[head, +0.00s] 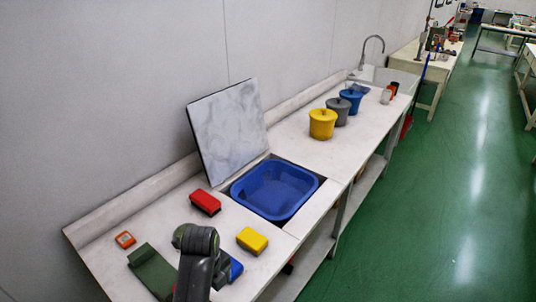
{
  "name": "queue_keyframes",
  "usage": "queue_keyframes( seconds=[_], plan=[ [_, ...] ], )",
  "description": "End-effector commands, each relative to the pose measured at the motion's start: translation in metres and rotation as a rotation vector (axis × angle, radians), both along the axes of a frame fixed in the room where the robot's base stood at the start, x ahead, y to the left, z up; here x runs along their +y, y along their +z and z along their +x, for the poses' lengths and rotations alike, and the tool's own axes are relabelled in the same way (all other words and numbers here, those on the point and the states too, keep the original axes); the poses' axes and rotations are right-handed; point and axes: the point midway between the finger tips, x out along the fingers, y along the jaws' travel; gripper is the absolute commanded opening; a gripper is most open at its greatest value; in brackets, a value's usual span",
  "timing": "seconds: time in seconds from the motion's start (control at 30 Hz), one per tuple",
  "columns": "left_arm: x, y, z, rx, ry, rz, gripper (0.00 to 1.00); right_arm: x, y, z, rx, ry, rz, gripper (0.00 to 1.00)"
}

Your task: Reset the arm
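One dark grey arm of mine (199,258) rises from the bottom edge, left of the middle, in the head view. It is bent over the near end of the white bench (312,152). Its fingertips do not show clearly, so I cannot tell whether that gripper is open or shut. A blue block (236,268) lies just right of the arm and is partly hidden by it. I cannot tell whether the arm touches it. My other arm does not show.
Near the arm are a yellow block (252,240), a red block (205,202), a small orange item (125,239) and a green item (152,271). A blue basin (274,190) sits in the bench opening, beside a raised marbled panel (228,130). Lidded pots, including a yellow one (322,124), stand beyond.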

Motion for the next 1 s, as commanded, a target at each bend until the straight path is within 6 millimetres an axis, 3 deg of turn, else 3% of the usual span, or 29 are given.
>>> queue_keyframes(
  seconds=[0.13, 0.57, 0.8, 1.0],
  plan=[
    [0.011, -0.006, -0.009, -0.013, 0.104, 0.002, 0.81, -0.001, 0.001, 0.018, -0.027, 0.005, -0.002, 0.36],
    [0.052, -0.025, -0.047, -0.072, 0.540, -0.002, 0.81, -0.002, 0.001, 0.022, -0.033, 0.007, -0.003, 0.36],
    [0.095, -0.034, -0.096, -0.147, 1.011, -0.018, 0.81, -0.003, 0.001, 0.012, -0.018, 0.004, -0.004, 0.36],
    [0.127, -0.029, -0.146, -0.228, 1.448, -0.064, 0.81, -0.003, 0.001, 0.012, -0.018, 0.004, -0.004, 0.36]
  ],
)
